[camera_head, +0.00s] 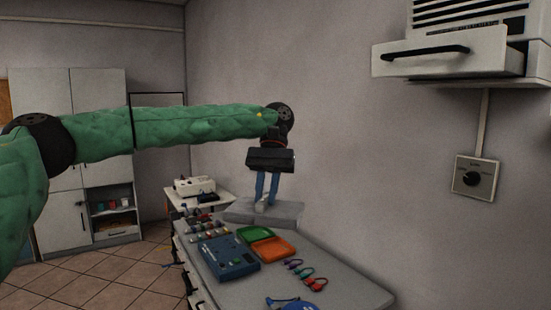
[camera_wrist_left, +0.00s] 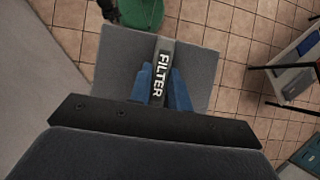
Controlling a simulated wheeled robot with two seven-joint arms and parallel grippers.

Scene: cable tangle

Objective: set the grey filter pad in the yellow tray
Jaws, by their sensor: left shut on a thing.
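The grey filter pad (camera_head: 285,213) is a flat grey slab, seen beyond the two trays in the head view. It also shows in the left wrist view (camera_wrist_left: 123,55), with a raised strip marked FILTER. My left gripper (camera_head: 266,201) is shut on this strip with its blue fingers (camera_wrist_left: 162,90). Tiled floor shows past the pad in the wrist view, so it seems held in the air. On the table are a green tray (camera_head: 241,235) and an orange tray (camera_head: 288,252); I see no plainly yellow tray. My right gripper is not in view.
The grey table (camera_head: 343,290) holds a blue box (camera_head: 222,265) with several small parts behind it, coloured cable loops (camera_head: 307,274) and a blue item (camera_head: 300,307) at the front. A white device (camera_head: 195,186) stands behind. A wall drawer (camera_head: 445,55) juts out at upper right.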

